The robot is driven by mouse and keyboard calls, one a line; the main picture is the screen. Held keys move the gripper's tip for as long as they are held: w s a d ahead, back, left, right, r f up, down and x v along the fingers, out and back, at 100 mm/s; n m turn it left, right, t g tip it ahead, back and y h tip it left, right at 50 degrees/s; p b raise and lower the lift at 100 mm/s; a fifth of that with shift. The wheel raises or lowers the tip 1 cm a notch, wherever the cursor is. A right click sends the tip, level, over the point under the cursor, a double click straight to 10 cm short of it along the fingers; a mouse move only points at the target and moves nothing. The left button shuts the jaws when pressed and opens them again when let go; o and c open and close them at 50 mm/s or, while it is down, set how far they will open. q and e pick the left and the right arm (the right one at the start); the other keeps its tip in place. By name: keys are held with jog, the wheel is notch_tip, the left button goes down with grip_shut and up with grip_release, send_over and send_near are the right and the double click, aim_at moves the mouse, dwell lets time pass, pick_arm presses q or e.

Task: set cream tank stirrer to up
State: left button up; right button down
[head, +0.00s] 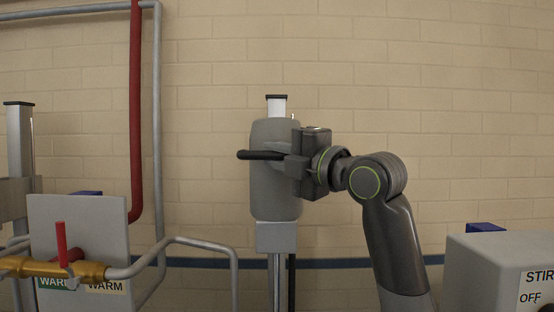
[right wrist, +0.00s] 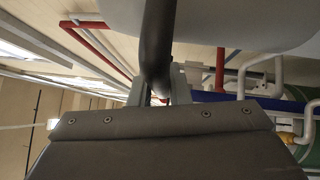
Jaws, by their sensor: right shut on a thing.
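The stirrer head (head: 272,195) is a grey rounded housing on an upright silver column (head: 276,104) in the middle of the head view. A black bar handle (head: 258,155) runs across its front, its free end sticking out to the left. My right gripper (head: 288,161) comes from the right and is shut on the handle. In the right wrist view the dark handle (right wrist: 157,45) runs between the two fingers of my right gripper (right wrist: 157,88). The gripper hides the handle's right part. My left gripper is not in view.
A grey panel (head: 85,215) with a red-levered brass valve (head: 62,262) and WARM labels stands at the left. A red pipe (head: 136,110) and grey pipes run beside it. A grey box (head: 480,270) marked STIR and OFF stands at the lower right. A brick wall is behind.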

jog(key=shift+s+r, duration=0.15)
jog(key=shift+r, duration=0.3)
jog(key=c, duration=1.7)
grip_release()
jog(key=o, duration=0.3)
jog(key=shift+f, duration=0.15)
jog(key=shift+o, duration=0.2)
